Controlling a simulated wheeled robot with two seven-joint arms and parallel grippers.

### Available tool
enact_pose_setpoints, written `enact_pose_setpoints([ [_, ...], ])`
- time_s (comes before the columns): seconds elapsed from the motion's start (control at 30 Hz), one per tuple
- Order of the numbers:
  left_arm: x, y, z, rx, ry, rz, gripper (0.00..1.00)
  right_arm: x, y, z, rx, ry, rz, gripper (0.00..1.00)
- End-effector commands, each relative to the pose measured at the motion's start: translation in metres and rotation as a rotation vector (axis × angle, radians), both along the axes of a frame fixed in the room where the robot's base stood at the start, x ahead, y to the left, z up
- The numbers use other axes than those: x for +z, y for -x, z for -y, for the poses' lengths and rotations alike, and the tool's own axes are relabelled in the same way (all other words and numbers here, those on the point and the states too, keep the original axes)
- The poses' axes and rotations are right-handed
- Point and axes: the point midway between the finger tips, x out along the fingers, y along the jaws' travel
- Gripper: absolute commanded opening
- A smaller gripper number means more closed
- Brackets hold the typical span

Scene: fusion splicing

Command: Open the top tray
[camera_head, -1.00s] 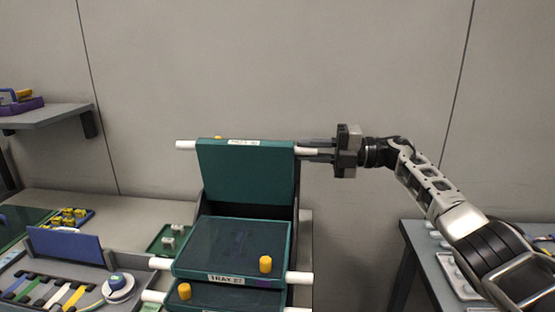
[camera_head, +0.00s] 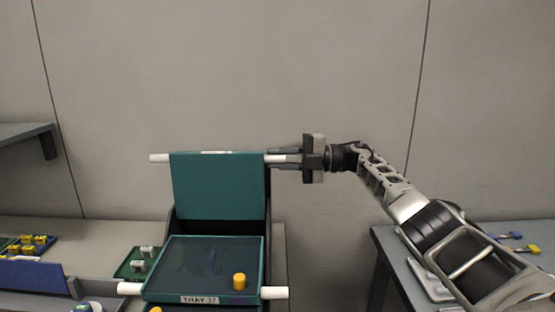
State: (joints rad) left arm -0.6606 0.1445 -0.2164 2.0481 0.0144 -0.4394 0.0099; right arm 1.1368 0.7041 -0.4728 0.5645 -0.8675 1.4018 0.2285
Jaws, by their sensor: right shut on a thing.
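The top tray (camera_head: 220,188) is a dark green panel that stands tilted up, nearly upright, at the back of the tray stack. A white rod handle (camera_head: 159,158) sticks out at its upper left, and another (camera_head: 278,159) at its upper right. My right gripper (camera_head: 285,159) is shut on the right rod handle. Below the raised tray, a second green tray (camera_head: 205,262) lies flat, with a yellow knob (camera_head: 239,281) and a label that seems to read TRAY with a number. My left gripper is not in view.
A small green plate with white pieces (camera_head: 133,265) lies left of the stack. Blue bins with yellow parts (camera_head: 38,244) are at the far left, under a grey shelf (camera_head: 25,134). A grey side table (camera_head: 390,245) stands at the right. The wall behind is bare.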

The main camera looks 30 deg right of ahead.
Motion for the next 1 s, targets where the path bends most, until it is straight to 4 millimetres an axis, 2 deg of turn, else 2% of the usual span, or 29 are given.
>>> enact_pose_setpoints([
  [0.03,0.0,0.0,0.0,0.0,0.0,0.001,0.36,0.0,0.0,0.0,0.002,-0.001,0.001,0.25],
  [0.1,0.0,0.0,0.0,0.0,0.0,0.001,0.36,0.0,0.0,0.0,0.001,0.0,0.0,0.41],
  [0.47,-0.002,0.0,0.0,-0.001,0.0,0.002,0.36,-0.001,0.003,0.005,-0.001,0.001,0.0,0.41],
  [0.57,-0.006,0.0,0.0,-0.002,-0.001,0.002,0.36,-0.002,0.009,0.016,-0.003,0.002,0.001,0.41],
  [0.8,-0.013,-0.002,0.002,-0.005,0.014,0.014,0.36,-0.003,0.036,0.061,-0.004,0.001,0.002,0.41],
  [1.0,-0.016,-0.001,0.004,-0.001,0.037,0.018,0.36,-0.001,0.054,0.091,-0.003,-0.001,0.002,0.41],
])
